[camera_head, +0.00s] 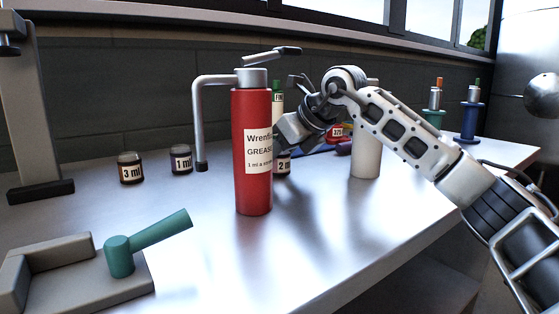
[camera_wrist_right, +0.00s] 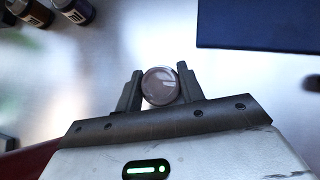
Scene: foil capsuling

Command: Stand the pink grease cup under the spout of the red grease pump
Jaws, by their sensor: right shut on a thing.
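The red grease pump (camera_head: 253,190) stands upright on the bench, with its grey spout (camera_head: 198,110) bending out to the left and down. The bench under the spout tip is bare. My right gripper (camera_head: 283,142) is behind the pump's right side, partly hidden. In the right wrist view the gripper (camera_wrist_right: 160,90) is shut on a round cup (camera_wrist_right: 161,86), seen from above with a dull greyish-pink top. Its colour is too muted to be sure. A "2 m" label (camera_head: 284,165) shows beside the pump, just below the gripper. My left gripper is not in view.
A teal-handled fixture (camera_head: 120,258) is at the front left. A white cylinder (camera_head: 366,160) stands behind my right arm. The bench's front middle is clear.

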